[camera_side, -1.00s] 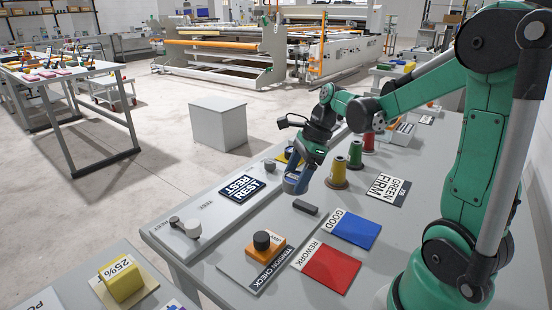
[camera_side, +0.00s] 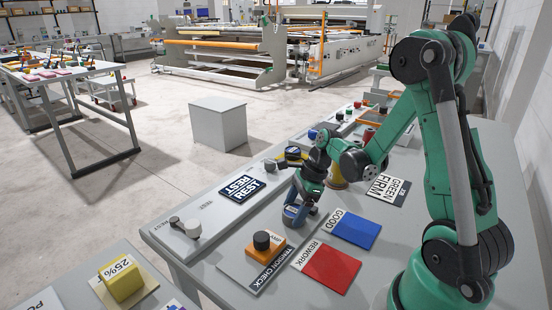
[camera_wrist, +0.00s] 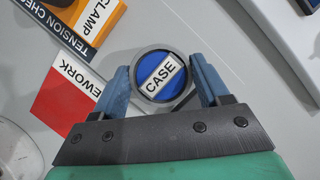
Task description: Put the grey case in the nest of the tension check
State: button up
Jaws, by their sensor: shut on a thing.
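The grey case (camera_wrist: 140,83) is round, with a grey rim and a blue face labelled CASE, in the wrist view. My gripper (camera_wrist: 160,78) is shut on it, one blue finger on each side. I cannot tell whether the case touches the table. The tension check (camera_side: 228,263) is a grey plate to the gripper's lower left, with an orange clamp block (camera_side: 264,252) and a black knob (camera_side: 261,240). Its label (camera_wrist: 48,30) shows at the wrist view's upper left. I cannot make out its nest.
A blue GOOD pad (camera_side: 356,230) and a red REWORK pad (camera_side: 332,264) lie right of the tension check. Thread spools stand behind my gripper, partly hidden.

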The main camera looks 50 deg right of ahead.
jog(key=shift+f, duration=0.1)
jog(key=o, duration=1.3)
jog(key=v, duration=1.2)
jog(key=a+n+t+h, duration=0.1)
jog(key=a+n, duration=0.4)
jog(key=n, duration=0.3)
jog(key=a+n+t+h, duration=0.1)
jog(key=a+n, duration=0.3)
jog(key=n, duration=0.5)
jog(key=a+r+n+t+h, duration=0.1)
jog(key=a+n+t, duration=0.1)
jog(key=a+n, duration=0.3)
jog(key=shift+w+a+r+n, duration=0.1)
jog(key=shift+a+n, duration=0.05)
jog(key=shift+n, duration=0.8)
jog(key=shift+a+n, duration=0.15)
jog(key=shift+n, duration=0.8)
